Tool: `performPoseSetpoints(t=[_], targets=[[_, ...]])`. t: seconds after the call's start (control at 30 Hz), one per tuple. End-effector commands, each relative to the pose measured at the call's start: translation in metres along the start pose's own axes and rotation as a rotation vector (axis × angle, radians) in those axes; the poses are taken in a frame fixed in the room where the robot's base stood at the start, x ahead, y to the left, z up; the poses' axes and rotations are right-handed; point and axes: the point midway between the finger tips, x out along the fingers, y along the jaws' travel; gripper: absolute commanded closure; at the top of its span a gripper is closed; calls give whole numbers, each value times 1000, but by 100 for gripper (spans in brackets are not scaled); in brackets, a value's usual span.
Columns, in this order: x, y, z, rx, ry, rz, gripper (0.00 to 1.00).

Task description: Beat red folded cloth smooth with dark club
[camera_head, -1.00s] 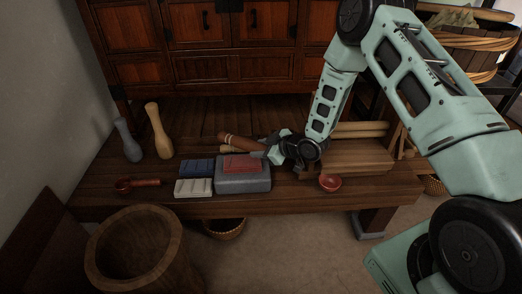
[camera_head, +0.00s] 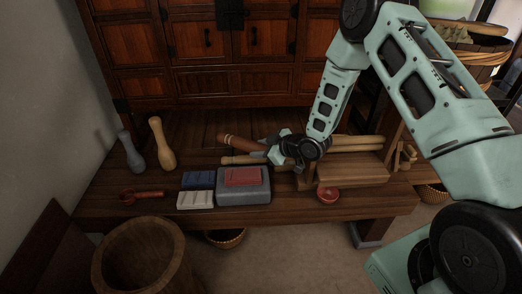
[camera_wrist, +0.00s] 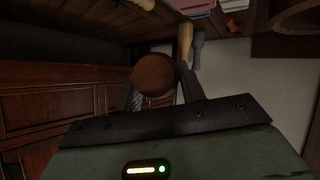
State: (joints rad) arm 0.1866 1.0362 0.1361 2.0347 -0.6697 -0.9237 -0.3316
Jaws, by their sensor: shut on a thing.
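The red folded cloth (camera_head: 243,177) lies flat on a grey stone block (camera_head: 243,198) on the low wooden bench. My gripper (camera_head: 274,152) is shut on the dark reddish-brown club (camera_head: 238,142), which points left and is raised behind the block, apart from the cloth. In the wrist view the club's round brown end (camera_wrist: 155,75) shows between the two fingers of my gripper (camera_wrist: 158,92). The fingers hide part of the club. A pinkish-red edge, perhaps the cloth, shows at the top there.
Blue (camera_head: 198,179) and white (camera_head: 195,200) folded cloths lie left of the block. A pale club (camera_head: 236,160) lies behind it. Tan (camera_head: 162,146) and grey (camera_head: 130,153) clubs stand upright at left. A red bowl (camera_head: 328,195) sits right; a wooden tub (camera_head: 140,265) stands in front.

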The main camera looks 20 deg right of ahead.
Motion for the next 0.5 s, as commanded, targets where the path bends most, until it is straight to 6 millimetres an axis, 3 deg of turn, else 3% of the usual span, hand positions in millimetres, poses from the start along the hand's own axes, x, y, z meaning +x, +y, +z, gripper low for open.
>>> performPoseSetpoints(t=[0.5], targets=[[5,-2,1,-2,2,0,100]])
